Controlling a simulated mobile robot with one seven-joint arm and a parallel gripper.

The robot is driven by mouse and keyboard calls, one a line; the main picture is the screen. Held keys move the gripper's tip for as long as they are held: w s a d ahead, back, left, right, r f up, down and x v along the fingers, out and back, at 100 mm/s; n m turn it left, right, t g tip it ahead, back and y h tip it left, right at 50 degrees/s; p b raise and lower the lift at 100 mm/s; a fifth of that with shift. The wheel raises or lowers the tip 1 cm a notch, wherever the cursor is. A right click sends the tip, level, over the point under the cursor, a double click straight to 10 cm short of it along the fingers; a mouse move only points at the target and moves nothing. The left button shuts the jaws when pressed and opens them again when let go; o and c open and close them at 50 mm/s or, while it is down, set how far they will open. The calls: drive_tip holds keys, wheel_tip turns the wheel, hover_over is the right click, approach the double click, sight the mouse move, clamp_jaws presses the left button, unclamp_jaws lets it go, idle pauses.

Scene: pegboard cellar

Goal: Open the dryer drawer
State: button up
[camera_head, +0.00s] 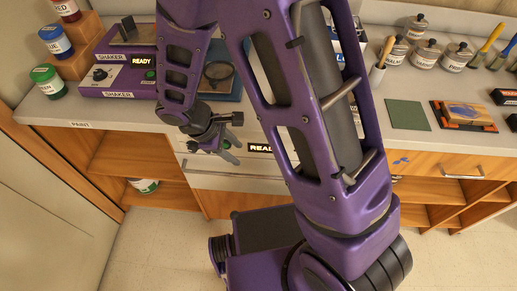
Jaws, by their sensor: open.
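A pale grey unit with a black "READY" label (259,148) stands in the middle of the counter front, which I take to be the dryer. A pale front panel (240,183) runs below the label; it looks flush, but I cannot tell for certain whether it is the drawer. My gripper (214,152) is open and empty in front of the unit's left part, left of the label. I cannot tell whether it touches the front. My arm hides much of the unit's middle and right side.
Two purple shakers (118,80) and several paint cans (48,82) stand on the left. Jars (427,53), brushes (490,40), a green pad (408,115) and an orange tray (440,122) lie on the right counter. A wooden drawer (440,188) with a metal handle is below. Left floor is clear.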

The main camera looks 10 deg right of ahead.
sight(263, 176)
drive_tip(key=b+x, duration=0.1)
drive_tip(key=x, duration=0.4)
drive_tip(key=b+x, duration=0.1)
drive_tip(key=x, duration=0.5)
drive_tip(key=b+x, duration=0.1)
drive_tip(key=x, duration=0.5)
drive_tip(key=shift+s+f+b, duration=0.25)
drive_tip(key=shift+f+b, duration=0.05)
clamp_jaws()
idle(0.7)
